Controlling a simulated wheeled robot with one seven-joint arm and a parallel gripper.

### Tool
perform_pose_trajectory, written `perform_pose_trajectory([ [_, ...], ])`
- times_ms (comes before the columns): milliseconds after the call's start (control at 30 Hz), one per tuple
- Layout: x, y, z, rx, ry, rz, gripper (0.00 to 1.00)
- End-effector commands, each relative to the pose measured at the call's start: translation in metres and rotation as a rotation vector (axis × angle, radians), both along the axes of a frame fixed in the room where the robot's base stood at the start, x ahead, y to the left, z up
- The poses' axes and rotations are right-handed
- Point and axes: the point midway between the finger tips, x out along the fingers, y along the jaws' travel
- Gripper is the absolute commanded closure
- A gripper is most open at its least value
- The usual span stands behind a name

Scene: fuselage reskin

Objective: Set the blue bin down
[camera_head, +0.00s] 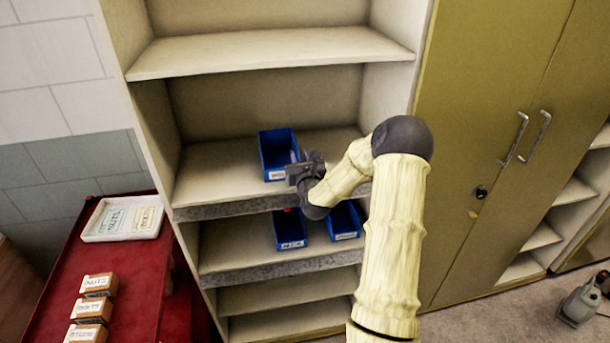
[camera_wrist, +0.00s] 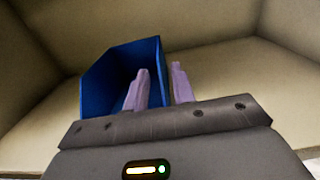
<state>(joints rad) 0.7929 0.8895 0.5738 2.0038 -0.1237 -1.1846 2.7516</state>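The blue bin (camera_head: 277,152) appears to sit upright on the middle shelf (camera_head: 225,180) of the open cabinet, its white label facing out. It also shows in the wrist view (camera_wrist: 105,85), left of centre. My gripper (camera_head: 298,157) is at the bin's right side. In the wrist view its two pale purple fingers (camera_wrist: 158,82) stand apart, one over the bin's inside and one just outside its right wall. A gap shows between the fingers, and they look open around that wall. The gripper body hides the bin's near lower part in the wrist view.
Two more blue bins (camera_head: 290,231) (camera_head: 345,221) stand on the shelf below. An upper shelf (camera_head: 270,52) is empty. A red cart (camera_head: 140,270) with a white tray (camera_head: 124,219) and small labelled boxes (camera_head: 95,284) is at left. Olive cabinet doors (camera_head: 490,120) are at right.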

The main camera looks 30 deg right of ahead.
Motion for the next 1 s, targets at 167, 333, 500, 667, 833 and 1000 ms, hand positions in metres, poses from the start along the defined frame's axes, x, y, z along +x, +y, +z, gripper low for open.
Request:
perform_pose_trajectory([
  [167,-0.029,0.008,-0.003,0.000,0.001,-0.001,0.75],
  [333,-0.055,0.017,-0.003,-0.001,0.000,0.001,0.75],
  [500,-0.072,0.022,-0.001,0.000,0.000,0.002,0.75],
  [667,-0.077,0.023,0.000,0.000,0.000,0.001,0.75],
  [833,-0.077,0.023,0.000,0.000,0.000,0.000,0.75],
  [1000,-0.077,0.022,0.000,0.000,0.000,0.000,0.75],
])
